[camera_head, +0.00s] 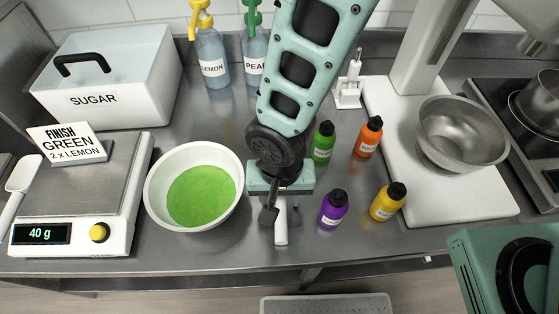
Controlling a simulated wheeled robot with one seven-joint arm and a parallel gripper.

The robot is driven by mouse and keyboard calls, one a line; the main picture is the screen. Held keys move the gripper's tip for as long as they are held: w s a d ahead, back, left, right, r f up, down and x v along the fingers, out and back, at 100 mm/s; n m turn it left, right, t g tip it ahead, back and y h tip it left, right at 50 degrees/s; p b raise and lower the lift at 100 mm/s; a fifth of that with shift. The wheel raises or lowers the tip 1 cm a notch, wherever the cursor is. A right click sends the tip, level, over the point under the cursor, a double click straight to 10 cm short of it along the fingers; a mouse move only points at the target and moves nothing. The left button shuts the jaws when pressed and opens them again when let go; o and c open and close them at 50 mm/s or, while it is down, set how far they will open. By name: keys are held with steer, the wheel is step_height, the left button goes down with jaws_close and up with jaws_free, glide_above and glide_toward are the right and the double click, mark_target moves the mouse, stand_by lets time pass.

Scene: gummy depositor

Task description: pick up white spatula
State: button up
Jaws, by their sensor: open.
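The white spatula (281,228) lies on the steel counter near its front edge. Only a narrow white length of it shows, pointing toward the front; the rest is hidden under my gripper. My gripper (277,205) points down over the spatula, just right of the white bowl. It is open, with one dark finger to the left of the white length. The other finger is hard to make out. I cannot tell whether the finger touches the spatula.
A white bowl of green mix (154,207) stands close left of my gripper. Purple (333,210), yellow (386,203), green (323,143) and orange (367,138) bottles stand to the right. A scale (70,205) is far left, a mixer with metal bowl (462,133) right.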

steer(key=shift+f, duration=0.4)
jaws_close()
steer(key=shift+r, duration=0.1)
step_height(320, 180, up, 10)
steer(key=b, duration=0.1)
stand_by(0.4)
